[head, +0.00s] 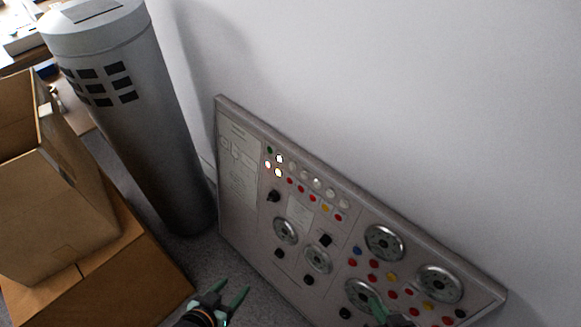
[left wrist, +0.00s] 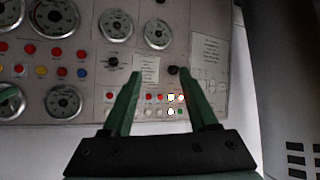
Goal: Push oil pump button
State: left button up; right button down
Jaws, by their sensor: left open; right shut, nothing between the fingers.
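A grey control panel (head: 240,210) leans at the wall in the head view, with gauges, dark knobs and rows of coloured buttons. Its labels are too small to read, so I cannot tell which button is the oil pump's. My left gripper (head: 234,287) is open and empty, low in front of the panel's left part. In the left wrist view the panel (left wrist: 205,20) appears upside down, and the open left gripper (left wrist: 160,74) frames a row of red and lit buttons (left wrist: 171,98). My right gripper (head: 376,307) is shut and empty, before a lower gauge (head: 361,294).
A tall grey cylinder (head: 140,130) with dark slots stands left of the panel. Cardboard boxes (head: 50,215) are stacked at the left. Grey floor (head: 235,265) shows between boxes and panel. The white wall (head: 400,90) behind is bare.

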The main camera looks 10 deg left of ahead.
pick_arm(q)
grip_shut()
jog(key=shift+s, duration=0.1)
dwell(1.2)
